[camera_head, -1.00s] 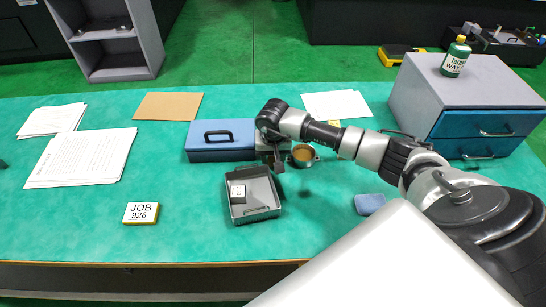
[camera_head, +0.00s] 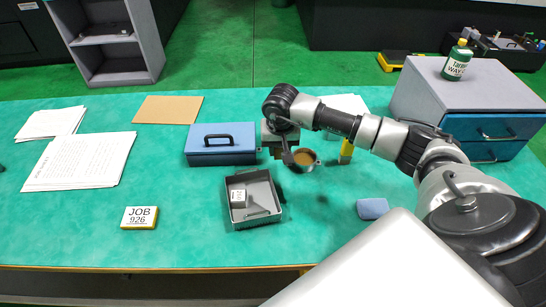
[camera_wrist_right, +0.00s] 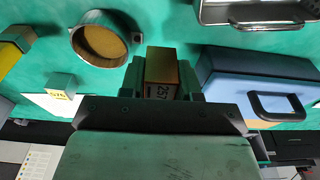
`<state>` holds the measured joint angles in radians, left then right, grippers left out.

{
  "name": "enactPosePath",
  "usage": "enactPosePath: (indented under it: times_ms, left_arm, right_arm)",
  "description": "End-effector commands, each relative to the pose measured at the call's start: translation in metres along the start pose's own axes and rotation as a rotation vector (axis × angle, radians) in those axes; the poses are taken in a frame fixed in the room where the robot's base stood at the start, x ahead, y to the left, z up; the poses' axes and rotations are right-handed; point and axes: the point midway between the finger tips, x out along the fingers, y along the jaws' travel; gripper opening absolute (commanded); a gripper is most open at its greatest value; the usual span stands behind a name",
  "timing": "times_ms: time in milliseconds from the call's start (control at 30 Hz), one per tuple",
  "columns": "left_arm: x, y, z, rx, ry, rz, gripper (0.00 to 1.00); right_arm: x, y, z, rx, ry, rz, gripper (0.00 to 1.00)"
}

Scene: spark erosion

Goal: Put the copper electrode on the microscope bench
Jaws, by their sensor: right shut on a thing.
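My right gripper (camera_head: 287,158) is above the green table, between the blue case and a round tin. In the right wrist view its jaws (camera_wrist_right: 161,75) are shut on a small copper-orange block (camera_wrist_right: 160,66), which I take as the copper electrode. My left gripper is not in view.
Around the gripper are the blue case (camera_head: 220,157), the round tin (camera_wrist_right: 103,40), a yellow item (camera_head: 346,150) and a grey tray (camera_head: 277,196) with a labelled block (camera_head: 238,198). A drawer cabinet (camera_head: 425,90) stands at the right. The table's front left is mostly clear.

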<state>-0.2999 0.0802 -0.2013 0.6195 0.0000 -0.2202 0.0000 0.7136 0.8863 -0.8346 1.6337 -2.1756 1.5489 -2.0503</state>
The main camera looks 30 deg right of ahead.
Motion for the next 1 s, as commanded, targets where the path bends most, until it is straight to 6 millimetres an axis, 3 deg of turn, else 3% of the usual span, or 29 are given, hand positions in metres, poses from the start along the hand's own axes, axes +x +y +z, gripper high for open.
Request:
enactPosePath:
  times_ms: [33,200,500,800,867,1000]
  left_arm:
    - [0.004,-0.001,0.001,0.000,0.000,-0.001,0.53]
    - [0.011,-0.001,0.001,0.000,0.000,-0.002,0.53]
    - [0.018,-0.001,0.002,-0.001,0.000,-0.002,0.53]
    - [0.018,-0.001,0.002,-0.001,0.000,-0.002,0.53]
    - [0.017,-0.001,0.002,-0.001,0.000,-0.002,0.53]
    - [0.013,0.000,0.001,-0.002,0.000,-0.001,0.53]
  right_arm:
    - [-0.006,0.016,0.002,0.002,0.005,0.006,0.00]
    - [-0.030,0.052,0.010,0.002,0.004,0.006,0.00]
    - [-0.057,0.089,0.018,0.002,0.002,0.002,0.00]
    - [-0.061,0.092,0.022,-0.008,-0.002,-0.001,0.00]
    - [-0.061,0.084,0.028,-0.029,-0.007,-0.004,0.00]
    - [-0.060,0.046,0.060,-0.140,-0.028,-0.015,0.00]
